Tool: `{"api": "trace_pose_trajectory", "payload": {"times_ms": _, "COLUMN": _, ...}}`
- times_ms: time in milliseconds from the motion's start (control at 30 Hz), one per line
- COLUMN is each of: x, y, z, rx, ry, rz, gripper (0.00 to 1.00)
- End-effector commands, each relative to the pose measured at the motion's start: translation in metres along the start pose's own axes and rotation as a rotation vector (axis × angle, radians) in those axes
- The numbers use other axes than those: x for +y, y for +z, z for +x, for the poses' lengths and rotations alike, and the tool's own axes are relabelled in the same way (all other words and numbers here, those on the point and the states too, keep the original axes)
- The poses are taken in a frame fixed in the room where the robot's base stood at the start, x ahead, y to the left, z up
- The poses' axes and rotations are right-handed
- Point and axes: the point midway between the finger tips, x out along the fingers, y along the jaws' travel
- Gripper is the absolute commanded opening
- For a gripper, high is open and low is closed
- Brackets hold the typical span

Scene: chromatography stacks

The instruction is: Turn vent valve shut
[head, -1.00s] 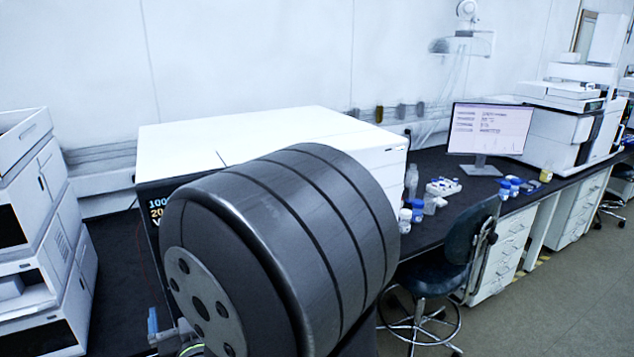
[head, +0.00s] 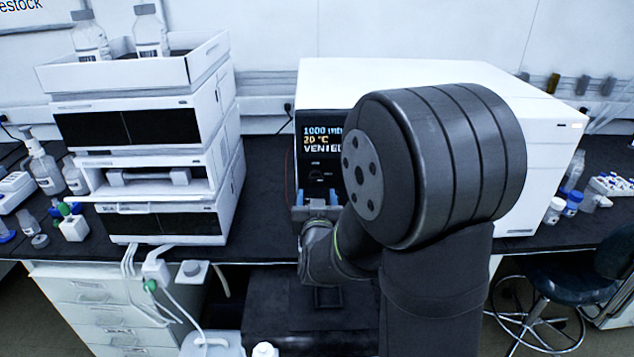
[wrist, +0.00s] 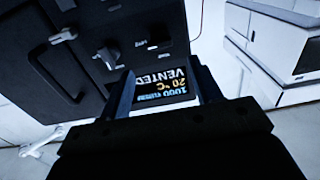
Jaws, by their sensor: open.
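The white oven-like instrument (head: 450,80) has a black front with a display (head: 322,138) reading about 1000 mbar, 20 °C and VENTED. The display also shows upside down in the wrist view (wrist: 160,86), between my open fingers. My gripper (head: 317,197) is in front of this panel, below the display. In the wrist view my gripper (wrist: 163,66) holds nothing. A grey knob with a short lever (wrist: 108,55) stands out from the black panel, left of the fingertips. It may be the vent valve; no label is readable. My arm hides the panel's right part in the head view.
A stack of white modules (head: 165,135) with bottles on top stands left of the instrument. A dark handle (wrist: 55,62) protrudes at the left in the wrist view. A chair (head: 575,265) is at right.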

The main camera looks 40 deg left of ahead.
Motion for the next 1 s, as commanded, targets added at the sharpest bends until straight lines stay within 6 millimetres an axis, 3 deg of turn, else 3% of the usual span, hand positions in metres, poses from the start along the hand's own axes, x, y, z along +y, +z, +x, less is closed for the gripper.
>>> {"api": "trace_pose_trajectory", "payload": {"times_ms": 100, "x": 0.001, "y": 0.001, "z": 0.026, "rx": 0.0, "ry": 0.002, "rz": 0.0, "gripper": 0.58}}
{"api": "trace_pose_trajectory", "payload": {"times_ms": 300, "x": 0.0, "y": 0.0, "z": 0.056, "rx": 0.0, "ry": 0.0, "rz": 0.0, "gripper": 0.58}}
{"api": "trace_pose_trajectory", "payload": {"times_ms": 500, "x": 0.0, "y": 0.0, "z": 0.069, "rx": 0.0, "ry": 0.001, "rz": 0.0, "gripper": 0.58}}
{"api": "trace_pose_trajectory", "payload": {"times_ms": 767, "x": 0.0, "y": 0.0, "z": 0.07, "rx": 0.0, "ry": 0.0, "rz": 0.0, "gripper": 0.58}}
{"api": "trace_pose_trajectory", "payload": {"times_ms": 1000, "x": 0.0, "y": 0.0, "z": 0.07, "rx": 0.0, "ry": 0.0, "rz": 0.0, "gripper": 0.13}}
